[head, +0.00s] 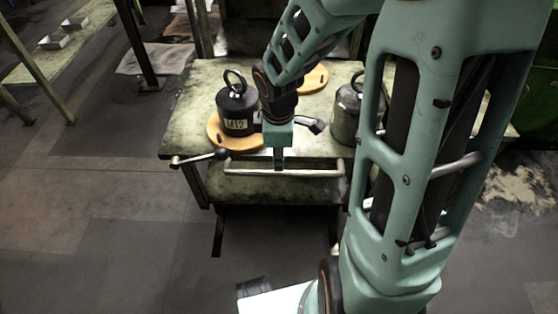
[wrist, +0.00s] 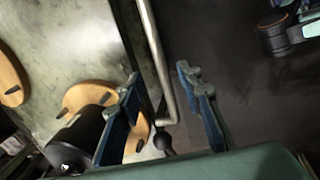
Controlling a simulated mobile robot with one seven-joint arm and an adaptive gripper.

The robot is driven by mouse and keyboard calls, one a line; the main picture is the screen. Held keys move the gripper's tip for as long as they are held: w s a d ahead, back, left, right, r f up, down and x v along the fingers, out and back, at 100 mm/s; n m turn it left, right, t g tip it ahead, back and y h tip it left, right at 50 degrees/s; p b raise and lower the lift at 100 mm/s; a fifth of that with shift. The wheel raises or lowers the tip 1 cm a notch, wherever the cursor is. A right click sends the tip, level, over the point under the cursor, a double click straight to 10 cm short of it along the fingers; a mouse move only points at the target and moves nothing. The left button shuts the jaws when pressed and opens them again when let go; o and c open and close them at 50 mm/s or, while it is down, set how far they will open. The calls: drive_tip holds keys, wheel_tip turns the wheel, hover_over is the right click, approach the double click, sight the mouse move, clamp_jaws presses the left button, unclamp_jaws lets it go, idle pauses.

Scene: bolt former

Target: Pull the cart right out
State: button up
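The cart (head: 185,105) is a worn grey-green metal table on legs with a lower shelf. Its pale bar handle (head: 315,172) runs along the near edge. My gripper (head: 279,160) points down at this handle, near its middle. In the wrist view my gripper (wrist: 160,78) is open, with one finger on each side of the handle (wrist: 158,55). The fingers look apart from the bar; exact depth is hard to tell. The cart's top (wrist: 75,35) fills the left of the wrist view. My arm hides the cart's right part in the head view.
A black weight marked M12 (head: 237,112) stands on a wooden disc (head: 222,140); a grey weight (head: 344,120) and another disc (head: 315,78) are also on top. A black-knobbed lever (head: 200,158) sticks out at the near left corner. Floor in front (head: 150,250) is clear.

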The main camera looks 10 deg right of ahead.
drive_tip(key=shift+s+r, duration=0.2)
drive_tip(key=shift+r, duration=0.85)
